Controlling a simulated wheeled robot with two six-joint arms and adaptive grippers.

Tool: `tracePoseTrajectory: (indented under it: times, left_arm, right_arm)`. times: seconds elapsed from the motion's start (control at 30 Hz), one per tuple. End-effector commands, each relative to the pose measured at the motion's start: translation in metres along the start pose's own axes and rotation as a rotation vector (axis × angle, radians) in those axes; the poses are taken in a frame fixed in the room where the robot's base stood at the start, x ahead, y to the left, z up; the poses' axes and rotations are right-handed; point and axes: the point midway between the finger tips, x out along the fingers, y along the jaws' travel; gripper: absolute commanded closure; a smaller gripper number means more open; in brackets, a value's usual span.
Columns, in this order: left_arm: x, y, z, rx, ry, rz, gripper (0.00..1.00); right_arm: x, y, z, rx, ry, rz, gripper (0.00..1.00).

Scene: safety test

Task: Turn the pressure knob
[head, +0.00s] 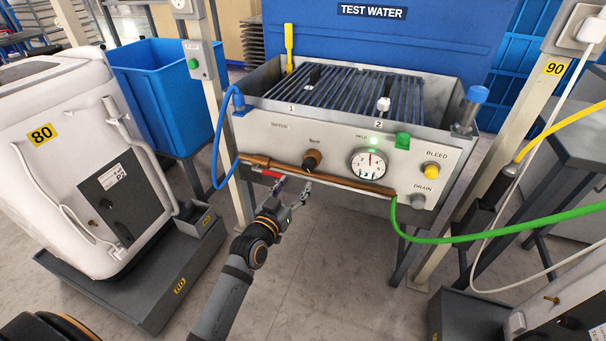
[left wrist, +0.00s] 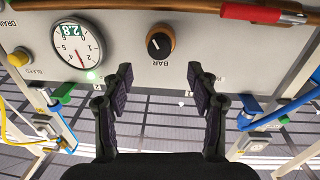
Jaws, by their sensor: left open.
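The pressure knob (head: 312,160) is a round black knob with a copper-coloured collar on the front panel of the test bench. In the left wrist view, which is upside down, the knob (left wrist: 160,43) shows its face, with BAR lettered beside it. My left gripper (head: 292,188) is open and empty, below and slightly left of the knob in the head view. In the left wrist view its two fingers (left wrist: 160,80) are spread and the knob lies beyond the tips, between their lines, apart from both. A round gauge (head: 369,163) sits right of the knob. My right gripper is not in view.
A copper pipe (head: 340,184) runs across the panel below the knob, with a red-handled valve (left wrist: 250,13) at one end. Yellow BLEED (head: 431,171) and grey DRAIN (head: 417,201) knobs are at the right. A green hose (head: 500,237) hangs at the right.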

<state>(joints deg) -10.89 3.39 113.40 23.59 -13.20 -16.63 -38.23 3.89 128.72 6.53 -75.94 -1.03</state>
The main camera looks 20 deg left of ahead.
Motion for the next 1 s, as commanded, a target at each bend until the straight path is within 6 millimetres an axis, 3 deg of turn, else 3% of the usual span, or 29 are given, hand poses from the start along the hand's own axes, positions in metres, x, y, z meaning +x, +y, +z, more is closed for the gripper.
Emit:
tracePoseTrajectory:
  times: [0.1, 0.3, 0.5, 0.73, 1.0]
  left_arm:
    - [0.028, 0.000, 0.001, -0.002, 0.003, 0.000, 0.41]
    - [0.063, 0.000, 0.002, -0.003, 0.002, -0.001, 0.41]
    - [0.077, 0.000, 0.001, -0.001, 0.000, -0.001, 0.41]
    - [0.077, 0.000, 0.001, -0.001, -0.001, -0.001, 0.41]
    - [0.077, 0.000, 0.001, -0.001, -0.001, -0.001, 0.78]
  right_arm:
    - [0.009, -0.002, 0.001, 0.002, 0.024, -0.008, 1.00]
    - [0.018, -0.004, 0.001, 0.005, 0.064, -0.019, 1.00]
    - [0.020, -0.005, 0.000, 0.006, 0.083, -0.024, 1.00]
    - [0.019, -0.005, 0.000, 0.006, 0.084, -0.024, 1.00]
    - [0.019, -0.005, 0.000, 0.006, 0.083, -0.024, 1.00]
